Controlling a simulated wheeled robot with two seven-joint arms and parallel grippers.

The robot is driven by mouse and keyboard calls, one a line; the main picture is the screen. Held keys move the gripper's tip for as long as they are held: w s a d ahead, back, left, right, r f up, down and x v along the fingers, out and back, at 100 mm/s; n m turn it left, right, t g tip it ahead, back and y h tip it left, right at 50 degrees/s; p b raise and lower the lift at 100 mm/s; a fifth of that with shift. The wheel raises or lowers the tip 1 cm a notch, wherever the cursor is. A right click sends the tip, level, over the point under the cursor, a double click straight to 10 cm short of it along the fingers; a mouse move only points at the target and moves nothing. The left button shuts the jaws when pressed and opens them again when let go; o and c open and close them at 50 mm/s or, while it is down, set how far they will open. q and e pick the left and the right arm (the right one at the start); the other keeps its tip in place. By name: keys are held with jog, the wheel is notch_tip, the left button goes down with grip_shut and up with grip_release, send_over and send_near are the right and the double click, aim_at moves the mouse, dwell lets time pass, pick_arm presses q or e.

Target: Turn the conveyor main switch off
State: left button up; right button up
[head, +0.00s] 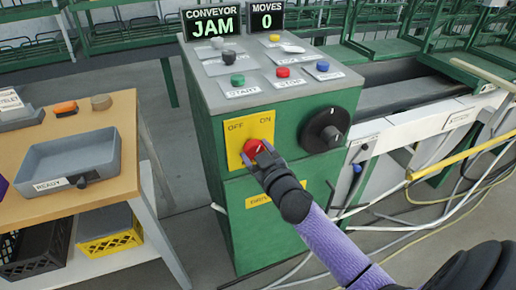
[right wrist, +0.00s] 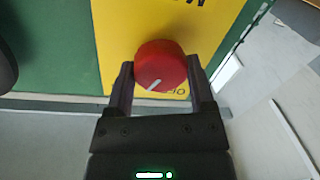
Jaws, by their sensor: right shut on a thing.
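The main switch is a red round knob (head: 252,147) on a yellow plate (head: 236,131) on the front of the green cabinet. In the right wrist view, the red knob (right wrist: 160,66) sits between the two fingers of the gripper (right wrist: 161,85), one on each side. A white pointer line on the knob slants toward the lower left of that view. My left gripper is not in view.
A black dial (head: 325,130) sits right of the yellow plate. The cabinet top (head: 215,95) carries several coloured buttons and signs reading CONVEYOR JAM (head: 212,22) and MOVES 0 (head: 267,19). A wooden bench (head: 120,150) with a grey tray (head: 100,150) stands left. Cables and a conveyor lie right.

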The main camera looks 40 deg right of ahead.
jog(key=n+p, duration=0.1)
jog(key=n, duration=0.1)
jog(key=shift+r+n, duration=0.15)
jog(key=shift+n, duration=0.25)
jog(key=n+p, duration=0.1)
jog(key=n, duration=0.1)
jog(key=shift+n+g, duration=0.3)
jog(key=n+p, duration=0.1)
jog(key=n, duration=0.3)
jog(key=shift+a, duration=0.1)
jog(key=shift+n+h, duration=0.4)
jog(key=shift+n, duration=0.4)
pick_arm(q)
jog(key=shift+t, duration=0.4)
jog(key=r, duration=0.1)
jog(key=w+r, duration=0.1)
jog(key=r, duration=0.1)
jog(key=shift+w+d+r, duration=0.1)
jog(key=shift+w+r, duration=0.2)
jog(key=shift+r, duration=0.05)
pick_arm(e)
jog(key=shift+n, duration=0.5)
pick_arm(q)
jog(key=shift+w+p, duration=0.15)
jog(key=shift+p, duration=0.15)
pick_arm(e)
jog(key=shift+f, duration=0.2)
